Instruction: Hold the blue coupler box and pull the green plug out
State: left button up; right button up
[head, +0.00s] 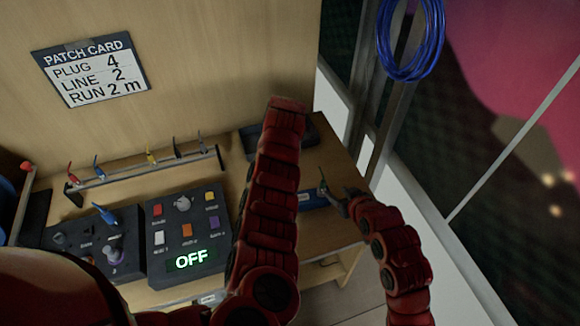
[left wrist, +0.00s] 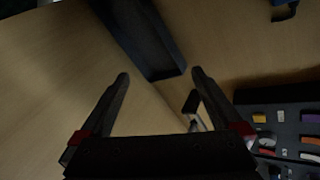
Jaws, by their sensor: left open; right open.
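The blue coupler box (head: 312,198) lies on the right part of the bench in the head view. In the left wrist view my left gripper (left wrist: 160,80) is open and empty above the bench. A blue piece at that view's top right edge appears to be the coupler box (left wrist: 284,14).
A dark tray (head: 312,133) sits at the back of the bench. A rack (head: 140,170) with several coloured plugs stands along the wall. A control box (head: 187,235) reads OFF. A blue cable coil (head: 411,40) hangs at the right. A patch card (head: 90,68) is on the wall.

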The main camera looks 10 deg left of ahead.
aim_at(308, 199)
pick_arm(q)
jog(key=s+d+n+g+h, duration=0.35)
jog(key=s+d+g, duration=0.25)
jog(key=s, duration=0.7)
jog(key=shift+n+y, duration=0.45)
jog(key=shift+n, duration=0.1)
jog(key=f, duration=1.7)
jog(key=shift+w+d+f, duration=0.1)
jog(key=shift+w+f, duration=0.1)
jog(key=shift+f, duration=0.1)
jog(key=shift+c, duration=0.2)
